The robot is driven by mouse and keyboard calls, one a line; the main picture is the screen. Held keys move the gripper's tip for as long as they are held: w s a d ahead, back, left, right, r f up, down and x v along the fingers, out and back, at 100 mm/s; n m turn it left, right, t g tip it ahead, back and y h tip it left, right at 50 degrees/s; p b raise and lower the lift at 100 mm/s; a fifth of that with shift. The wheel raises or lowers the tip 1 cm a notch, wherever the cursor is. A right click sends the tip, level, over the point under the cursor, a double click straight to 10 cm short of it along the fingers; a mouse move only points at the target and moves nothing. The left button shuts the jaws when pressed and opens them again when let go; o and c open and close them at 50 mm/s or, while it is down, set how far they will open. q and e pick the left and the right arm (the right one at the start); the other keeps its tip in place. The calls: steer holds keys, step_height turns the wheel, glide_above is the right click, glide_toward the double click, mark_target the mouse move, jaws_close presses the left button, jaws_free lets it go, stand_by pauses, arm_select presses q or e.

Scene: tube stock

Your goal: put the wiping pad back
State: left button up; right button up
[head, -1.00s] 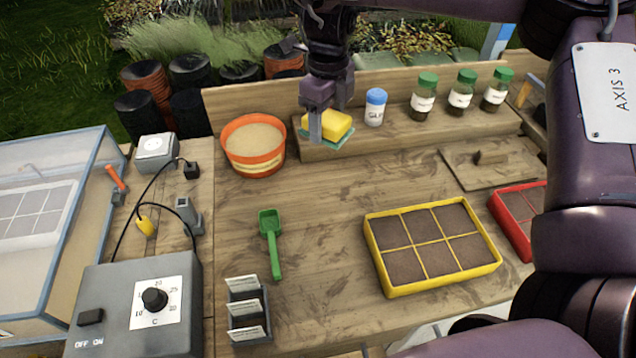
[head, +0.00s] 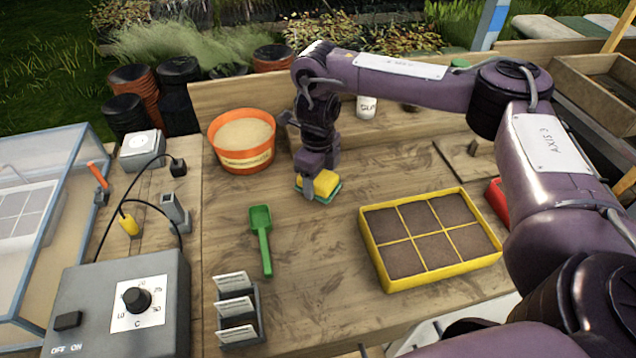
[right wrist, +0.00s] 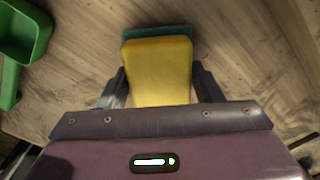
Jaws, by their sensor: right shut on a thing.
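The wiping pad (head: 326,183) is a yellow sponge with a green underside. It is over the bench's bare wood, in front of the back ledge, right of the green scoop. My right gripper (head: 317,189) points down and is shut on it. In the right wrist view the pad (right wrist: 160,72) sits between the two fingers (right wrist: 160,88), yellow face towards the camera and green edge beyond. I cannot tell whether its underside touches the wood. My left gripper is not in view.
An orange tub (head: 243,143) stands behind left, the green scoop (head: 261,238) lies front left, and a yellow-rimmed seed tray (head: 432,281) is to the right. My right arm hides much of the back ledge (head: 375,130) and its jars. Bare wood lies between scoop and tray.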

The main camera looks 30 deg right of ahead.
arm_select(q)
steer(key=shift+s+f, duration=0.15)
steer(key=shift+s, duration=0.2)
arm_select(e)
steer(key=shift+f, duration=0.55)
steer(key=o, duration=0.9)
steer(key=shift+f, duration=0.15)
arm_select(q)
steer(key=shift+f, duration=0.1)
arm_select(e)
steer(key=shift+o, duration=0.2)
arm_select(q)
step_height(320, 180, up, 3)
steer(key=p, duration=0.2)
steer(key=shift+p, duration=0.35)
arm_select(e)
step_height(320, 180, up, 12)
steer(key=shift+r, duration=0.2)
steer(key=shift+f, duration=0.1)
